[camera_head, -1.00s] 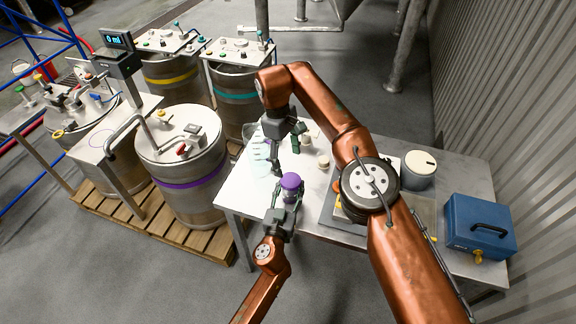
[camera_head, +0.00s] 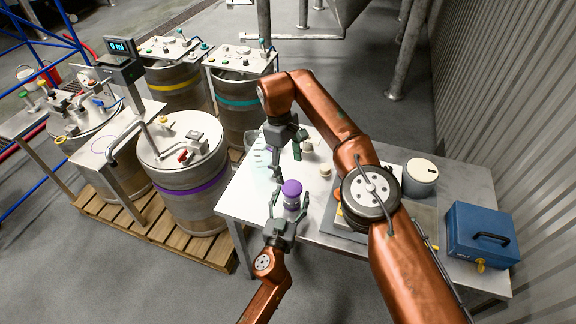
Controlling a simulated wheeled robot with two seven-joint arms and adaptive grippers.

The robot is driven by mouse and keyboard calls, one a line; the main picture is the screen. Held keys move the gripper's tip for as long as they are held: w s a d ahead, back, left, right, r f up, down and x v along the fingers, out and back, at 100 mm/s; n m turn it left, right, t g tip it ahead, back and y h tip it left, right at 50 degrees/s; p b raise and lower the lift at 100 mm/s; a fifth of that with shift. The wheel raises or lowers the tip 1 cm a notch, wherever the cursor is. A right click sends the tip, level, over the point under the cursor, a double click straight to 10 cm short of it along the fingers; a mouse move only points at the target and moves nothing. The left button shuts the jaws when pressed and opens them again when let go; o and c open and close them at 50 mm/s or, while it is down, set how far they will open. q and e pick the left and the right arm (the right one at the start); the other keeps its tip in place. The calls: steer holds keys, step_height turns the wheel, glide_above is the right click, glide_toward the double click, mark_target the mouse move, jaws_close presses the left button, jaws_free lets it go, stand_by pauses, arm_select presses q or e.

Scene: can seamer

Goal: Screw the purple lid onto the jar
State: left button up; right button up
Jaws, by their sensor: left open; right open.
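The jar (camera_head: 291,203) stands upright on the white table, with the purple lid (camera_head: 292,188) on its top. I cannot tell how tightly the lid sits. My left gripper (camera_head: 287,210) is open at the front of the jar, its fingers reaching toward the jar's body. My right gripper (camera_head: 275,172) is open, pointing down above the table just behind and left of the lid, not touching it as far as I can see.
A clear container (camera_head: 258,155) stands behind my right gripper. Small pale-topped items (camera_head: 325,170) stand right of it. A blue box (camera_head: 480,236) and a grey round device (camera_head: 420,176) are at the right. A drum with a purple band (camera_head: 190,190) stands left of the table.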

arm_select(q)
steer(key=v, duration=1.1)
arm_select(e)
steer(key=shift+r, duration=0.1)
